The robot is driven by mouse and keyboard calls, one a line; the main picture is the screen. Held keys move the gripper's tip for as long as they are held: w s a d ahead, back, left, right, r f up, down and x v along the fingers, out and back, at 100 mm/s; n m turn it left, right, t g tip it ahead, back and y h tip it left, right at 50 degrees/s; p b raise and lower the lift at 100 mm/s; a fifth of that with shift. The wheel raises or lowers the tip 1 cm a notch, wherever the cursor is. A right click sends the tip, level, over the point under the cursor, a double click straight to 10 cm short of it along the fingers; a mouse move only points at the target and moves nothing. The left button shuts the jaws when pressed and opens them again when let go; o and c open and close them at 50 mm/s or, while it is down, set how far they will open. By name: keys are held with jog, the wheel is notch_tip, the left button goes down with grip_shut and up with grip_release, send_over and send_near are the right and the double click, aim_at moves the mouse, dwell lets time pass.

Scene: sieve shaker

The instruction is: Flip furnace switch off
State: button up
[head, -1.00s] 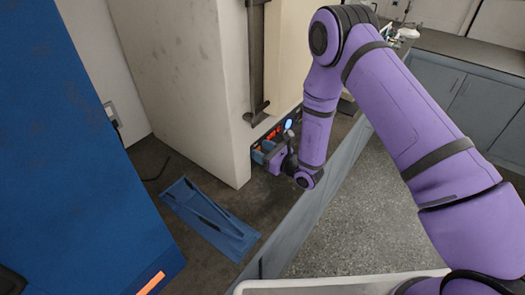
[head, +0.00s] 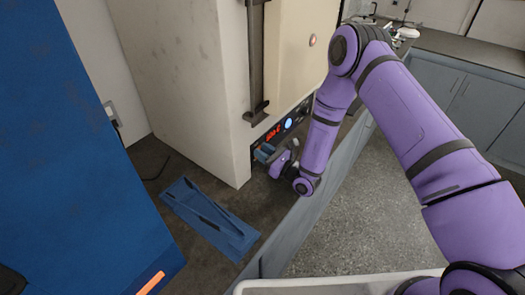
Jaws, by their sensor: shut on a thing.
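The furnace (head: 185,80) is a tall cream box on the dark bench. My gripper (head: 264,151) is at the left end of this panel, just below the red display. Its jaws are shut at the panel, where the furnace switch seems to be. The switch itself is hidden behind the fingers, so its position cannot be told.
A blue tray-like piece (head: 210,222) lies on the bench left of my gripper. A large blue cabinet (head: 75,150) stands at the left. A dark vertical handle (head: 256,60) is on the furnace front. The floor (head: 350,215) is open beyond the bench edge.

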jog(key=shift+d+f+t+y, duration=0.1)
jog(key=shift+f+t+y, duration=0.05)
jog(key=shift+t+y, duration=0.25)
jog(key=o, duration=0.9)
jog(key=shift+s, duration=0.1)
jog(key=v, duration=0.7)
jog(key=shift+s+d+f, duration=0.1)
jog(key=shift+d, duration=0.05)
jog(key=shift+d, duration=0.1)
